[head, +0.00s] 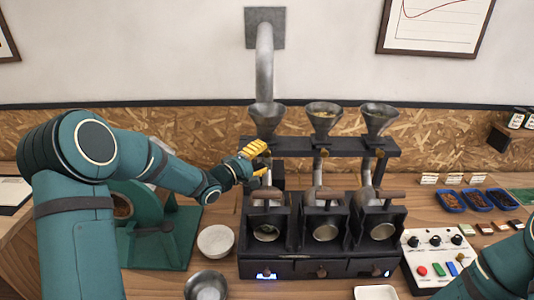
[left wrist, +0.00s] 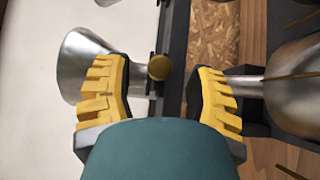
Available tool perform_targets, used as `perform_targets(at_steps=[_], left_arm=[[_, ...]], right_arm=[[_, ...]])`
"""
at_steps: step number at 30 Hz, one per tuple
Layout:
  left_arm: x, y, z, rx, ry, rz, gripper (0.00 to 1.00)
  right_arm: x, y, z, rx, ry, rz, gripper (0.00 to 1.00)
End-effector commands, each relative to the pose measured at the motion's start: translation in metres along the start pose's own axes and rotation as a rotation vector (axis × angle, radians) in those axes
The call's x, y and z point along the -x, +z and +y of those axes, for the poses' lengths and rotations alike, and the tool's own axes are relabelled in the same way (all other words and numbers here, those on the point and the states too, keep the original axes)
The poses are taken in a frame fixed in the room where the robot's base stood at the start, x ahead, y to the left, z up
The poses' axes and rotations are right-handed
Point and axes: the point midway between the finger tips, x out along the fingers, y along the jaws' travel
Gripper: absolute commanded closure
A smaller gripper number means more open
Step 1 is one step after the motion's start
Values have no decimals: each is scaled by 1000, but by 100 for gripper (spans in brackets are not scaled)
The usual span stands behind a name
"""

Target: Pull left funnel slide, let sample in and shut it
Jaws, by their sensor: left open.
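The left funnel (head: 267,118) is a grey metal cone in the dark rack, below the wall pipe; its contents are unclear. In the left wrist view the funnel (left wrist: 82,66) lies to the left. A round brass slide knob (left wrist: 160,67) shows between my open left fingers (left wrist: 163,92), with gaps on both sides. In the head view my left gripper (head: 261,160) is in front of the rack below the left funnel and hides that knob. Its yellow fingers are apart and hold nothing. My right arm shows at the lower right; its gripper is out of view.
The middle funnel (head: 323,116) holds pale beans; the right funnel (head: 378,119) stands beside it. The black roaster (head: 320,266) with several wooden handles stands below. A white bowl (head: 216,241), metal bowl (head: 206,286), control box (head: 438,257) and blue trays (head: 475,200) surround it.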

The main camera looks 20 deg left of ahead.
Motion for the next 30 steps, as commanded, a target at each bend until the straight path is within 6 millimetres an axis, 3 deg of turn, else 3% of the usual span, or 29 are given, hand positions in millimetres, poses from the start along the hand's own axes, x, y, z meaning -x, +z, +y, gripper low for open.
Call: perform_targets(at_steps=[6,17,22,30], left_arm=[[-21,0,0,-1,-1,0,44],[-24,-1,0,-1,0,1,42],[-24,-1,0,-1,0,1,100],[-22,1,0,0,0,1,100]], right_arm=[[2,0,-1,0,-1,0,100],[2,0,-1,0,-1,0,100],[2,0,-1,0,-1,0,100],[2,0,-1,0,-1,0,100]])
